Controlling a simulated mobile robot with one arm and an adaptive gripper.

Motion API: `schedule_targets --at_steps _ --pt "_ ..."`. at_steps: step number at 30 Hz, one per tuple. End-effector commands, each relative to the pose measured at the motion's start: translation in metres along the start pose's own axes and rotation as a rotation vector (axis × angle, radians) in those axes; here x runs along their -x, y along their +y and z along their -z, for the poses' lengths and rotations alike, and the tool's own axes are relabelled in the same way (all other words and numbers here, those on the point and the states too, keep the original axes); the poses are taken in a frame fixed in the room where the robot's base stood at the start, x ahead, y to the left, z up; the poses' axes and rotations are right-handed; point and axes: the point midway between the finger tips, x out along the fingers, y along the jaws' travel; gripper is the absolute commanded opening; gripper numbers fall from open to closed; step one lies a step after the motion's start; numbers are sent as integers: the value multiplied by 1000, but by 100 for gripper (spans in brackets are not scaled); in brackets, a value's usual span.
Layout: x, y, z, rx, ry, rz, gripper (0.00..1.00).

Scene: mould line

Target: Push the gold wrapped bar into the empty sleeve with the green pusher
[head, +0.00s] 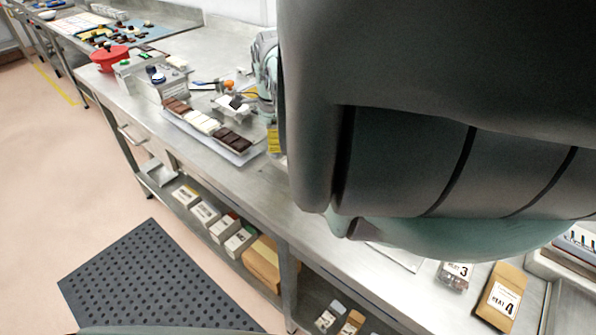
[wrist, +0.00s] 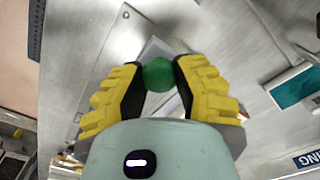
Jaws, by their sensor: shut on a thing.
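In the wrist view my gripper (wrist: 159,82) has its two yellow-backed black fingers shut on a round green knob (wrist: 159,73), which looks like the top of the green pusher. The pusher's lower part is hidden below the knob and fingers. A pale flat piece (wrist: 153,50) shows just beyond the knob on the metal bench; I cannot tell what it is. In the head view my own arm covers the gripper and the work spot, with only a bit of yellow finger (head: 273,140) showing. I cannot make out the gold wrapped bar or the empty sleeve.
A tray (head: 240,157) of brown, white and dark bars lies on the steel bench left of my arm. A card marked 3 (head: 456,274) and a brown packet marked 4 (head: 501,297) lie at the right. A green-and-white item (wrist: 297,87) lies right of the gripper.

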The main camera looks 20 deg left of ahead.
Motion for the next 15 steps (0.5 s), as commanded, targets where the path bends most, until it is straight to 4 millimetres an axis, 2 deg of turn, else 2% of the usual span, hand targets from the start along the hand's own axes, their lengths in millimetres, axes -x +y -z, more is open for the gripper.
schedule_targets --at_steps 7,8,15 --pt "-2 -2 -1 0 -5 12 0" --pt "-2 -2 -2 0 -5 13 34" --pt "-1 -2 -2 1 -4 10 59"
